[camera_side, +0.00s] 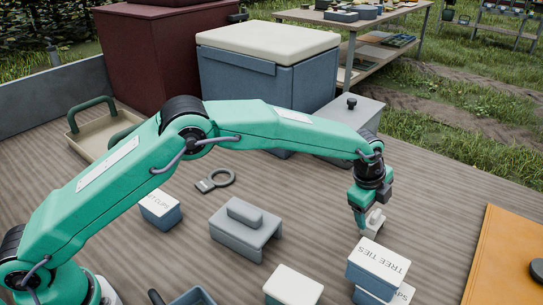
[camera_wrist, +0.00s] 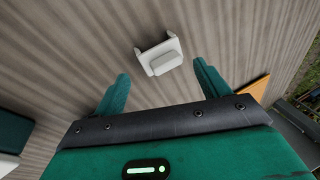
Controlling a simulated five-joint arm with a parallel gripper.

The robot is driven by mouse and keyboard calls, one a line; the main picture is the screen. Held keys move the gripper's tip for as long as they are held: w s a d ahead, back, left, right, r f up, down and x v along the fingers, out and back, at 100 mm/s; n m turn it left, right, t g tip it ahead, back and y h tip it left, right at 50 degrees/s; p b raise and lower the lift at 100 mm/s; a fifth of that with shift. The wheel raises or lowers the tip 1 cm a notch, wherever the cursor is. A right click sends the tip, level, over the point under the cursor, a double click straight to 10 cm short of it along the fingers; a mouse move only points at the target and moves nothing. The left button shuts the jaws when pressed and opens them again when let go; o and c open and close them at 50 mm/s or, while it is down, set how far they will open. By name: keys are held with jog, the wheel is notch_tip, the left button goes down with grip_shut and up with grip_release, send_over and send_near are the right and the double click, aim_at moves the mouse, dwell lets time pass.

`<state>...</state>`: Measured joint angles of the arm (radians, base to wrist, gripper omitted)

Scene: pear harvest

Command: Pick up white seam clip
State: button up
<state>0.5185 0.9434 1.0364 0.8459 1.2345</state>
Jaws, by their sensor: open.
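The white seam clip (camera_wrist: 160,58) lies on the wooden table in the wrist view, ahead of and between my open fingers. In the side view the clip (camera_side: 374,222) is a small pale piece just at the tips of my gripper (camera_side: 362,214), partly hidden by the fingers. My gripper also shows in the wrist view (camera_wrist: 160,85), its two green fingers spread wide with nothing between them. I cannot tell whether a finger touches the clip.
A box labelled TREE TIES (camera_side: 377,268) stands close in front of my gripper. An orange board (camera_side: 508,255) is at right. Table between is clear.

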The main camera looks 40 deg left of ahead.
aim_at(373, 215)
jog(key=shift+f, duration=0.1)
jog(key=shift+x, duration=2.5)
jog(key=c, duration=0.7)
